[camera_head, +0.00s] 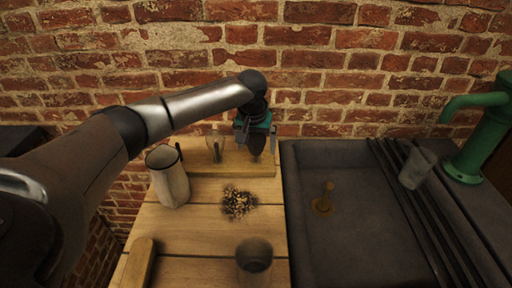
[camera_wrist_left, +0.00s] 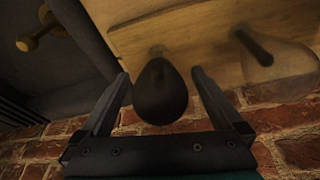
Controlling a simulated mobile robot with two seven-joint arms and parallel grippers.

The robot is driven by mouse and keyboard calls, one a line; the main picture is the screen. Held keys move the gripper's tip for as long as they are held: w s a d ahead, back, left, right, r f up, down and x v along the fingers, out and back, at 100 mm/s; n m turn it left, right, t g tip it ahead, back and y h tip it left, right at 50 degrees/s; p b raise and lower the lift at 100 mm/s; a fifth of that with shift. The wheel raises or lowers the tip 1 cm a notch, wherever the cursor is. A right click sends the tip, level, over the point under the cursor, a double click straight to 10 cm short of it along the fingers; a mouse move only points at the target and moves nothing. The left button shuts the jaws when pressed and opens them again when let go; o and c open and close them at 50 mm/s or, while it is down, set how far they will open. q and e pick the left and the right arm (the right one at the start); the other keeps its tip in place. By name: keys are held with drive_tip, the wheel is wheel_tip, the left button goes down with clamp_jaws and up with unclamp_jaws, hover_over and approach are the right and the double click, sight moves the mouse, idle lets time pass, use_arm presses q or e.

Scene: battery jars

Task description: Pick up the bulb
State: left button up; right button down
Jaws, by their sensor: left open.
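A dark, teardrop-shaped bulb (camera_wrist_left: 162,92) stands on a wooden board (camera_wrist_left: 195,25) in the left wrist view. It also shows in the head view (camera_head: 257,143), partly covered by my gripper. My left gripper (camera_wrist_left: 160,74) is open, with one finger on each side of the dark bulb. I cannot tell whether the fingers touch it. In the head view my left gripper (camera_head: 257,152) hangs over the right end of the board. A clear glass bulb (camera_wrist_left: 278,58) stands on the same board beside it; it also shows in the head view (camera_head: 215,146).
A pale jar (camera_head: 168,178) stands left of the board. Dark crumbs (camera_head: 238,202) lie on the wooden counter (camera_head: 205,235). A dark cup (camera_head: 254,262) is nearer. At right are a dark sink (camera_head: 345,235), a glass (camera_head: 417,168) and a green pump (camera_head: 480,135). A brick wall (camera_head: 330,70) closes the back.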

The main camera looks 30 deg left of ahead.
use_arm(q)
drive_tip(key=shift+x, duration=1.15)
clamp_jaws()
drive_tip(key=shift+r, duration=0.1)
drive_tip(key=shift+r, duration=0.1)
wheel_tip(320, 180, up, 20)
drive_tip(key=p, duration=0.4)
